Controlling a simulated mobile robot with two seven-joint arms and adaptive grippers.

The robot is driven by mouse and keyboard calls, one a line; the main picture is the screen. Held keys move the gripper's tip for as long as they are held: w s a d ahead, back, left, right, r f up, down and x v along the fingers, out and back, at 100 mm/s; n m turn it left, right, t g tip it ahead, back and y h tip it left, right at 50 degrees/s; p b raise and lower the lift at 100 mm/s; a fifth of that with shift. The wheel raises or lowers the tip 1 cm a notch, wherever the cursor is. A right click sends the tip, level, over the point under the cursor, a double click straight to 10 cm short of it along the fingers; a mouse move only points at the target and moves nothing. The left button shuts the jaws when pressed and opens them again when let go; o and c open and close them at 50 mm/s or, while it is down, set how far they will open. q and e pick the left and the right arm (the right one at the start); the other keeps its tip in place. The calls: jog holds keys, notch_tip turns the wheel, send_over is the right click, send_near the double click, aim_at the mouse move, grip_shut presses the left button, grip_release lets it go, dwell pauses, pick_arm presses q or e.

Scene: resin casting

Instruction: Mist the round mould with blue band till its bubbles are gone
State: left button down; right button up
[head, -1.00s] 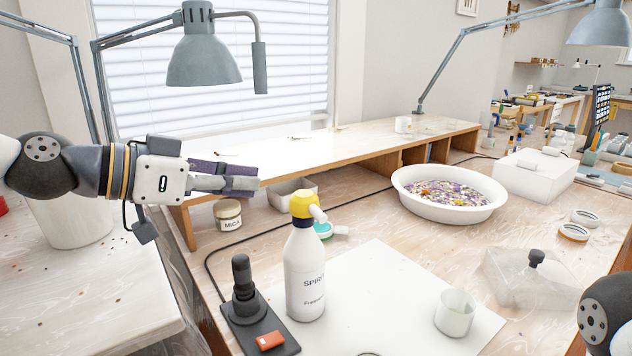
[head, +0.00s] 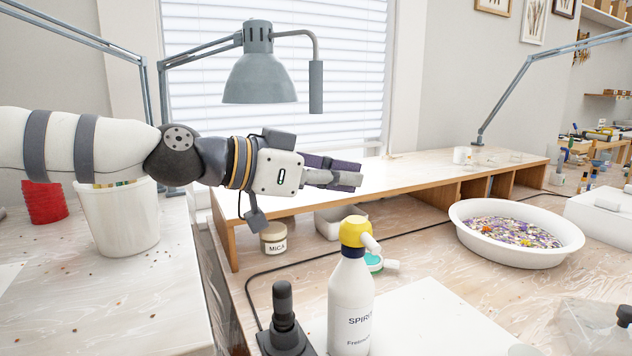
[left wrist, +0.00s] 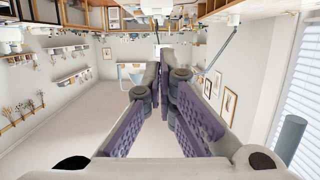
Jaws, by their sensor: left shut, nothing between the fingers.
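A white spray bottle (head: 350,305) labelled SPIRIT, with a yellow head and white nozzle, stands upright on the bench in the head view. My left gripper (head: 358,182) is shut and empty, in the air above and behind the bottle, not touching it. The left wrist view shows its purple-padded fingers (left wrist: 165,78) closed at the tips. A small round piece with a teal band (head: 373,263) lies behind the bottle's head, partly hidden. I cannot tell whether it is the mould with the blue band, and no bubbles can be made out. My right gripper is not in view.
A dark stand with an upright handle (head: 283,318) is left of the bottle. A MICA jar (head: 274,239) and a pale tray (head: 338,222) sit by the raised wooden shelf (head: 420,178). A white basin (head: 475,243) of coloured bits is at right. A lamp (head: 260,80) hangs behind my arm.

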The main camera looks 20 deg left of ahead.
aim_at(347, 227)
pick_arm(q)
jog(key=shift+w+d+f, duration=0.15)
jog(key=shift+d+f, duration=0.05)
jog(key=shift+f, duration=0.8)
jog(key=shift+w+d+f, duration=0.1)
jog(key=shift+d+f, duration=0.05)
jog(key=shift+f, duration=0.85)
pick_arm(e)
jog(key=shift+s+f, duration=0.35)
